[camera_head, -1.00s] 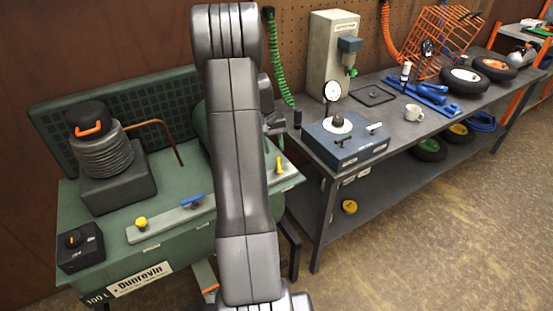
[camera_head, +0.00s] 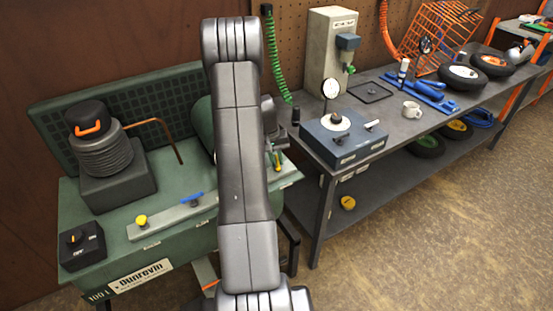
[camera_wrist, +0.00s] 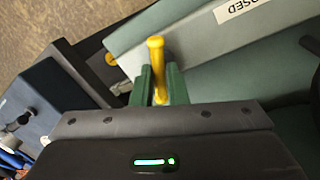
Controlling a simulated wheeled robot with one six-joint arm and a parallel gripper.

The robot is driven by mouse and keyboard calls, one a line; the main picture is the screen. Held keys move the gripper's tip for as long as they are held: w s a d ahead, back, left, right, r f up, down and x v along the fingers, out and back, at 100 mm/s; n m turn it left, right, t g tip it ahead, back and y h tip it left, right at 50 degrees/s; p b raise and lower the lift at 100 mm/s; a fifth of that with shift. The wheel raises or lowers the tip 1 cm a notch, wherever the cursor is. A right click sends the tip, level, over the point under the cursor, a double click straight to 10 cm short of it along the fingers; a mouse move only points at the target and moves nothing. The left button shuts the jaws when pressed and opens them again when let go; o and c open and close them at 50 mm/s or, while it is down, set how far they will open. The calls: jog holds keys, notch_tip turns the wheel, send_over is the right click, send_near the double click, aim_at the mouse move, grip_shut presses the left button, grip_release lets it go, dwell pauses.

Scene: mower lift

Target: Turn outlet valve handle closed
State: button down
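The outlet valve handle is a yellow lever with a rounded end. It shows in the wrist view (camera_wrist: 156,58) between the two green fingers of my gripper (camera_wrist: 159,85). The fingers stand close on either side of it with little or no gap seen. In the head view the yellow handle (camera_head: 277,164) is at the right end of the grey strip on the green tank, partly hidden by my gripper and arm. A label ending in "OSED" (camera_wrist: 241,8) is on the grey strip beyond the handle in the wrist view.
On the same grey strip (camera_head: 172,221) are a blue lever (camera_head: 192,198) and a yellow knob (camera_head: 140,220). A black switch box (camera_head: 82,246) sits at the tank's left corner. The workbench (camera_head: 316,164) stands to the right, with a blue-grey gauge block (camera_head: 343,144) on it.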

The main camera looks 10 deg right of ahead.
jog(key=shift+m+b, duration=0.4)
jog(key=shift+w+f+m+b, duration=0.1)
jog(key=shift+m+b, duration=0.4)
jog(key=shift+m, duration=0.1)
jog(key=m+g+b, duration=0.1)
jog(key=m+b, duration=0.1)
jog(key=m, duration=0.1)
jog(key=shift+d, duration=0.15)
jog(key=m+b, duration=0.1)
jog(key=m, duration=0.3)
jog(key=shift+y, duration=0.4)
jog(key=shift+d+m+g+y+b, duration=0.1)
jog(key=shift+m+g+y+b, duration=0.25)
jog(key=shift+m, duration=1.45)
jog(key=c, duration=1.4)
grip_release()
jog(key=shift+c, duration=0.2)
jog(key=shift+r, duration=0.25)
